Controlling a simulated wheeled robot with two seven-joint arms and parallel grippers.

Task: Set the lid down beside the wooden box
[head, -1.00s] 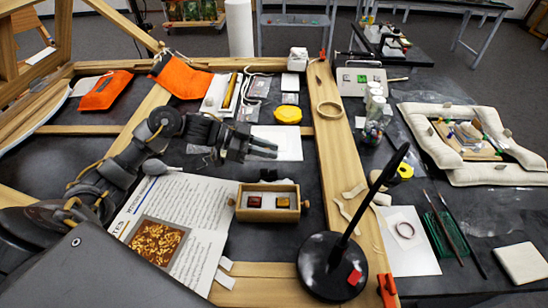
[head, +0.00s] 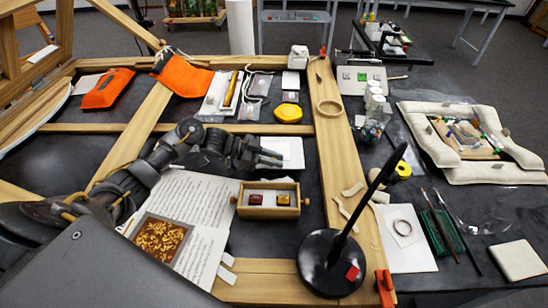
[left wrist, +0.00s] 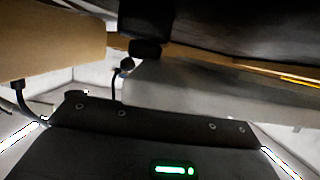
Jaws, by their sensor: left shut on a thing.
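The wooden box (head: 268,212) stands open on the dark table, with a red piece and an amber piece on a pale lining inside and a round knob at each end. My left gripper (head: 277,159) is just behind the box, above table level, and shut. A flat white panel (head: 291,148) lies at its fingertips and appears to be the lid in its grasp; the fingers hide part of it. The left wrist view is dark and close, and I cannot make out the lid there. My right gripper is not in view.
A lamp with a round black base (head: 330,268) stands right of the box. A printed sheet (head: 195,205) lies to its left. A wooden beam (head: 342,165) runs along the right. A yellow object (head: 288,113) lies behind the gripper. Bare dark table shows in front of the box.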

